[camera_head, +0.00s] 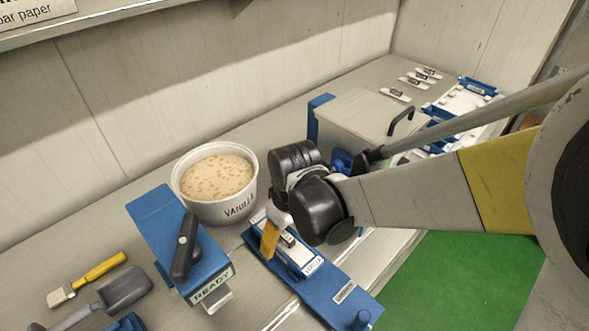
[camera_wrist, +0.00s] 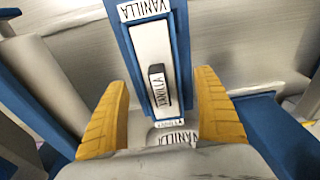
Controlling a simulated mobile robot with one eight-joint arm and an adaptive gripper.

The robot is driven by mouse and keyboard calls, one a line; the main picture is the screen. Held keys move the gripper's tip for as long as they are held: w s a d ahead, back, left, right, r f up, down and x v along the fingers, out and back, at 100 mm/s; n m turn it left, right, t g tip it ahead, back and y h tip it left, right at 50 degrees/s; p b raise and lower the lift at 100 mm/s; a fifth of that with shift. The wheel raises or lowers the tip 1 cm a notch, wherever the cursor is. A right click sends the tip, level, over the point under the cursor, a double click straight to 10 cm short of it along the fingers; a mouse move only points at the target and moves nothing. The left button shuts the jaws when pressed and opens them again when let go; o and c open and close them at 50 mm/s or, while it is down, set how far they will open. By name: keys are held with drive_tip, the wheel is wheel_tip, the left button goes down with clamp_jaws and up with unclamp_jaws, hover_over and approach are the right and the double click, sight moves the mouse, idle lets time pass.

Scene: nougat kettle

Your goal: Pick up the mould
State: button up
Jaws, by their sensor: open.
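The mould looks to be the long white block (camera_wrist: 150,48) with a dark raised handle (camera_wrist: 157,86) marked VANILLA, lying between blue rails. In the head view the white block (camera_head: 284,259) sits on a blue base, partly hidden by my gripper (camera_head: 273,238). In the wrist view my gripper (camera_wrist: 162,82) is open, one yellow finger on each side of the handle. The fingers appear apart from the handle. I cannot tell their exact height over the block.
A white tub (camera_head: 226,209) marked VANILLA stands just left of my arm. A blue stand (camera_head: 170,234) marked READY is in front of it. A brush (camera_head: 88,278) and scoop (camera_head: 118,291) lie at lower left. A pale box (camera_head: 358,122) stands behind my gripper.

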drive_tip(key=f, duration=0.2)
drive_tip(key=f+b, duration=0.1)
drive_tip(key=shift+w+a+f, duration=0.1)
drive_tip(key=shift+w+a, duration=0.1)
drive_tip(key=shift+a, duration=0.05)
drive_tip(key=c, duration=1.5)
drive_tip(key=shift+r, duration=0.2)
